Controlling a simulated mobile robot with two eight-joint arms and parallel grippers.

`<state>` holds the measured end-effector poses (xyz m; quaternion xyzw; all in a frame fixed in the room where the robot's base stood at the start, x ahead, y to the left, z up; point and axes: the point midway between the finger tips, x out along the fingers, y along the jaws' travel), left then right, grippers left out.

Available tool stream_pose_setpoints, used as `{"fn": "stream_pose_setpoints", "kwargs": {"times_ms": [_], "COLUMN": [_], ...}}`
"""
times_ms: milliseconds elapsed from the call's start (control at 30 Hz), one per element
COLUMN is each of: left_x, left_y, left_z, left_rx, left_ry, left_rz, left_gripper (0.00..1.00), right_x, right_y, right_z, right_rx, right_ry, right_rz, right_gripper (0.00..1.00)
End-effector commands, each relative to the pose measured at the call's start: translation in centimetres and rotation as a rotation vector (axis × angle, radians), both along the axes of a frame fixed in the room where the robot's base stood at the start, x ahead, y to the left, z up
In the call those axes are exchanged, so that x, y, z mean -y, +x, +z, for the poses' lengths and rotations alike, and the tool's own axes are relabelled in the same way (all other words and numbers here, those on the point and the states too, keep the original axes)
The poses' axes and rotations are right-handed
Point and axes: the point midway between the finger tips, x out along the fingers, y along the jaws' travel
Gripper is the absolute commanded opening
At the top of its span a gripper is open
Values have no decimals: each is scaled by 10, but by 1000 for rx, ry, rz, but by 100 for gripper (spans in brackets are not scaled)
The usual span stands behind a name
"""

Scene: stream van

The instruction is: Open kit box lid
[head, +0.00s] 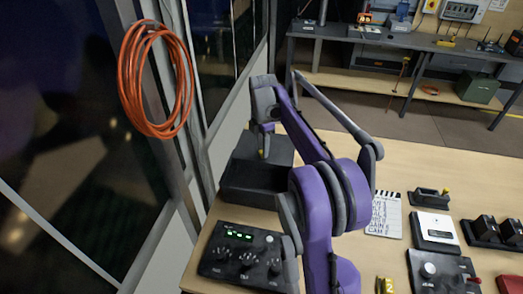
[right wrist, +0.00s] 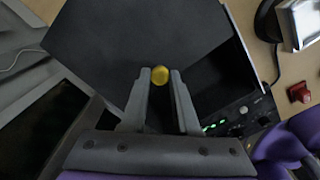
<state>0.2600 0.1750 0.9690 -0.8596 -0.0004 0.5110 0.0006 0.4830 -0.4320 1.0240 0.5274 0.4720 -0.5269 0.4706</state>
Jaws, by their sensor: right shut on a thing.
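The black kit box (head: 248,188) sits at the far left corner of the wooden table, beside the window wall. In the right wrist view its broad dark lid (right wrist: 115,45) fills the upper middle. A round yellow knob (right wrist: 160,76) shows on it. My right gripper (head: 263,152) points down over the box, and in the right wrist view its two fingers (right wrist: 161,85) are shut on the yellow knob. My left gripper is not in view.
A control panel with green lights (head: 242,252) stands just in front of the box. A clapperboard (head: 384,214) and several devices lie to the right. An orange cable coil (head: 155,80) hangs at the left. Bare tabletop (head: 430,165) lies behind the devices.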

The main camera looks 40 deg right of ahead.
Motion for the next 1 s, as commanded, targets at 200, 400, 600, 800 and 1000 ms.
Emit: {"fn": "stream_pose_setpoints", "kwargs": {"times_ms": [200,400,600,800,1000], "left_x": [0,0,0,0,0], "left_y": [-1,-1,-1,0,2], "left_z": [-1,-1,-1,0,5], "left_rx": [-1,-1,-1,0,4], "left_ry": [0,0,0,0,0], "left_rz": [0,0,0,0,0], "left_gripper": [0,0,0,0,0], "right_x": [0,0,-1,0,-1], "right_y": [0,0,0,0,0], "right_z": [-1,-1,-1,13,53], "right_rx": [0,0,0,0,1], "right_ry": [-1,-1,-1,-1,-1], "right_rz": [1,1,1,1,0], "right_gripper": [32,59,59,59,59]}}
